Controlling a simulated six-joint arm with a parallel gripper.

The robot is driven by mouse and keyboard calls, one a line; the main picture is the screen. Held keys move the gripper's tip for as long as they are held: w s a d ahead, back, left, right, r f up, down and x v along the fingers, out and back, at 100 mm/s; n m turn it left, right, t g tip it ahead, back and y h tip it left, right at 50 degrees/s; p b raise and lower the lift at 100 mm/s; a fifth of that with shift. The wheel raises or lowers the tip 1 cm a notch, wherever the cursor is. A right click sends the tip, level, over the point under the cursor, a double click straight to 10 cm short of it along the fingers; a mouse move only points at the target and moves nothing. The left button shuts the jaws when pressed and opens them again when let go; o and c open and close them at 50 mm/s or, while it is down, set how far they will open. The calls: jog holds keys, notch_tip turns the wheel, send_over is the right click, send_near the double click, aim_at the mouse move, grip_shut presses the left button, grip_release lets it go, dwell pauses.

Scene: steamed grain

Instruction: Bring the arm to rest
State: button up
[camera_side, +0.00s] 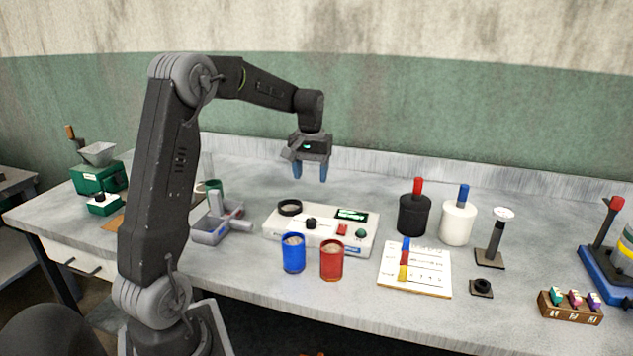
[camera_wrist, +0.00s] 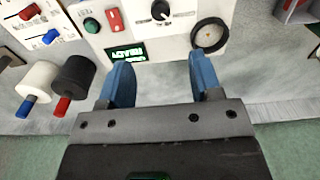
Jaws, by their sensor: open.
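My gripper (camera_side: 310,172) is open, with its blue fingers pointing down in the air above the back of the table (camera_side: 520,265). Nothing is between the fingers. In the wrist view my gripper (camera_wrist: 160,80) shows its two blue fingers spread apart. The white machine (camera_side: 328,243) with a green display, a dark knob and a black ring lies below and in front of the fingers. It also shows in the wrist view (camera_wrist: 148,45).
A blue cup (camera_side: 293,256) and a red cup (camera_side: 332,263) stand before the machine. A black canister (camera_side: 414,216) and a white canister (camera_side: 458,223) stand right, near a white board (camera_side: 425,272).

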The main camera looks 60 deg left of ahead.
jog(key=s+d+r+m+t, duration=0.1)
jog(key=s+d+r+m, duration=0.15)
jog(key=d, duration=0.45)
jog(key=s+d+r+m+t, duration=0.15)
jog(key=d+r, duration=0.25)
jog(key=d, duration=0.4)
jog(key=s+d+f+m+t, duration=0.1)
jog(key=s+d+m+t, duration=0.2)
jog(key=s+d, duration=0.9)
jog(key=shift+s+d+f+m, duration=0.25)
jog(key=shift+s+f+m, duration=0.05)
jog(key=shift+s+m, duration=0.8)
